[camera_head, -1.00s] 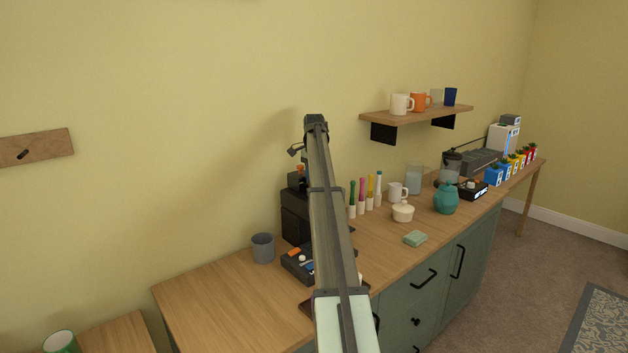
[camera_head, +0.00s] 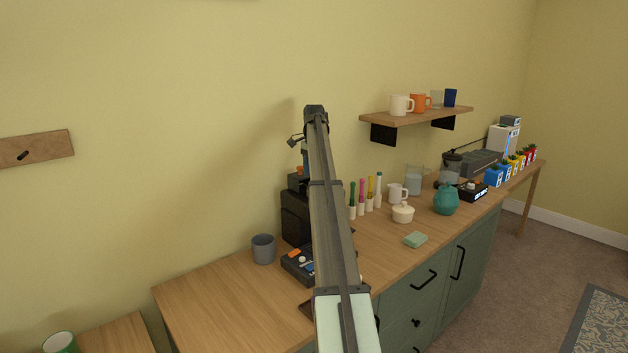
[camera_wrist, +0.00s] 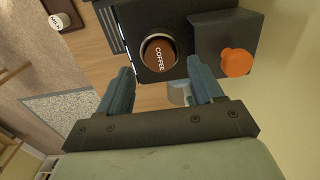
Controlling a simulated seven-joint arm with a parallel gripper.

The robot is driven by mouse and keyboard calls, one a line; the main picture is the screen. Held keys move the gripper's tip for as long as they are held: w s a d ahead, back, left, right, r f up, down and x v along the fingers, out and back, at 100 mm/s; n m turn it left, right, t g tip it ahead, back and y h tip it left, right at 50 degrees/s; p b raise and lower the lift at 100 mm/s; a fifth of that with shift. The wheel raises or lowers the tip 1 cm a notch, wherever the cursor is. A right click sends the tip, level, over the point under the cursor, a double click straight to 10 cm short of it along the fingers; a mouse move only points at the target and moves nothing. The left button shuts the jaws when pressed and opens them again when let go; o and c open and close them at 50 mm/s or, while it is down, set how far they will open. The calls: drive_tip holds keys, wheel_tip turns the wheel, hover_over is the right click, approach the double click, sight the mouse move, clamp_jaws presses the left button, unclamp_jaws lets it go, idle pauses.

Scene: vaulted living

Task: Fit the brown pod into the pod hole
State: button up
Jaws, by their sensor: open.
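The brown pod (camera_wrist: 160,55), lettered "COFFEE", shows as a round disc on the black coffee machine (camera_wrist: 197,18) in the wrist view. A pale rim curves around it, so it appears to sit in the pod hole; I cannot tell how deep. The machine also stands against the wall in the head view (camera_head: 294,216), partly behind my arm. My gripper (camera_wrist: 160,66) is open and empty, with its two blue-grey fingers apart below the pod in the picture. In the head view the pod is hidden.
An orange knob (camera_wrist: 236,62) is on the machine's right. A grey cup (camera_head: 263,248) stands left of the machine, and a black tray (camera_head: 298,265) with small coloured items is in front. Colourful markers (camera_head: 370,193) and a white mug (camera_head: 397,193) stand to the right. The counter's left end is clear.

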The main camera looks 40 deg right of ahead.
wheel_tip(320, 180, up, 9)
drive_tip(key=shift+f, duration=0.2)
idle(0.6)
